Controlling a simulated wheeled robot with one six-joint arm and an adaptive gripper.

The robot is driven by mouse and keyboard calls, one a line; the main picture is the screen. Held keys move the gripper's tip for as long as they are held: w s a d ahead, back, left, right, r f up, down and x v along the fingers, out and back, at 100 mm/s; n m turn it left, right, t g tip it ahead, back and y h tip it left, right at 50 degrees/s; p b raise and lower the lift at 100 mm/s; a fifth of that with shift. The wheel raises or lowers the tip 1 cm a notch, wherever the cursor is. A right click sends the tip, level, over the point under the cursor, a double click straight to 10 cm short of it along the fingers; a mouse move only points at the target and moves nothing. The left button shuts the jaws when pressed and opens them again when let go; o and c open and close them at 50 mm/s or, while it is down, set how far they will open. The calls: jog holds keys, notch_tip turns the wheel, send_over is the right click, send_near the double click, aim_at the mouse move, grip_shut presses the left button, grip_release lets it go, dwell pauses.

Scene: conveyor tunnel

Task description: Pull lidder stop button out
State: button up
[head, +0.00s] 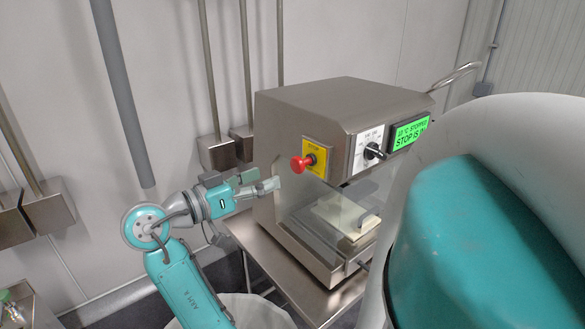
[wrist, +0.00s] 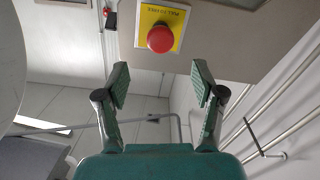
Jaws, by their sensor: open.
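The lidder (head: 335,115) is a steel machine with a clear front, right of centre in the head view. Its red stop button (head: 299,164) sticks out from a yellow plate (head: 317,157) on the upper left of its front. In the wrist view the button (wrist: 160,38) shows at the top centre, on its yellow plate (wrist: 176,15). My gripper (head: 272,184) is open and empty, left of and below the button, apart from it. Its two fingers (wrist: 162,82) are spread in the wrist view, with the button beyond them, roughly centred between them.
A green screen (head: 411,132) on the lidder shows "STOPPED" and "STOP IS", the rest being cut off. A black rotary switch (head: 373,151) sits between screen and button. The lidder stands on a steel table (head: 262,250). Steel boxes (head: 216,152) with pipes line the wall behind my arm.

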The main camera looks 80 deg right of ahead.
aim_at(295, 166)
jog(key=x, duration=1)
jog(key=shift+s+d, duration=0.1)
